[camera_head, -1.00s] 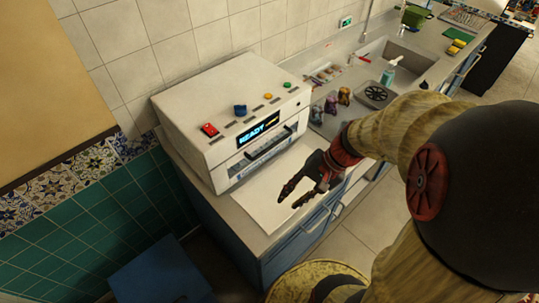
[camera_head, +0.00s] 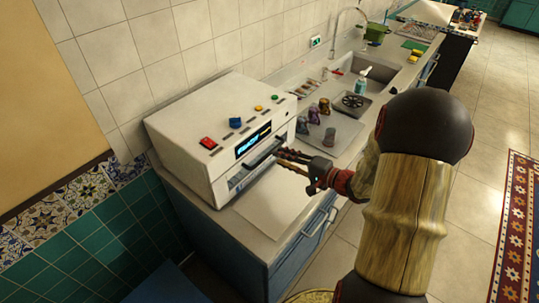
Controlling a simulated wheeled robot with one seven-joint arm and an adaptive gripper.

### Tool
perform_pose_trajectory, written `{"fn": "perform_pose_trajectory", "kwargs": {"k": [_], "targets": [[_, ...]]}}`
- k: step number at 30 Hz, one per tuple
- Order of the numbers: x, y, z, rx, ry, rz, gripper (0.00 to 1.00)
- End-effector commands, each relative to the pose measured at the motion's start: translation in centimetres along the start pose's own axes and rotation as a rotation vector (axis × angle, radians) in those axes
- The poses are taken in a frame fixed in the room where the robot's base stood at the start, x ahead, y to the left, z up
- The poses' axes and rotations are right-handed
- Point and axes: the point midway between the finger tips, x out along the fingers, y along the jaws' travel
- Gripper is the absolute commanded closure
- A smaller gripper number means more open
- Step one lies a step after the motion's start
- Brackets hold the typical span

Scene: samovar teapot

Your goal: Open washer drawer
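The washer (camera_head: 205,118) is a white box on the counter, with a lit display (camera_head: 253,141) and coloured buttons on its sloped top. Its drawer front (camera_head: 238,183) is low on the side facing the counter's front edge. The dark drawer handle (camera_head: 262,160) is partly covered by my fingers. My gripper (camera_head: 281,158) comes from the right, its fingertips at the right part of the handle. The two fingers look slightly apart. I cannot tell whether they are closed on the handle. No clear gap shows around the drawer.
A white sheet or board (camera_head: 275,200) lies on the counter in front of the washer. Farther back are a sink (camera_head: 362,72), a soap bottle (camera_head: 361,79) and a green pot (camera_head: 376,31).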

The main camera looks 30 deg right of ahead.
Motion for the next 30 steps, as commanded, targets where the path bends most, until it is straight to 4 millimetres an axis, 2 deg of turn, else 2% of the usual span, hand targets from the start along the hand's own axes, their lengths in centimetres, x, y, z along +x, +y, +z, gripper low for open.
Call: {"fn": "perform_pose_trajectory", "kwargs": {"k": [6, 12, 23, 30], "targets": [[3.6, 0.2, 0.2, 0.001, -0.005, 0.001, 0.74], [5.7, 0.1, 0.1, 0.001, -0.003, 0.001, 0.74], [6.2, 0.0, 0.1, 0.002, -0.001, 0.001, 0.74], [6.2, 0.0, 0.1, 0.002, -0.001, 0.001, 0.87]]}}
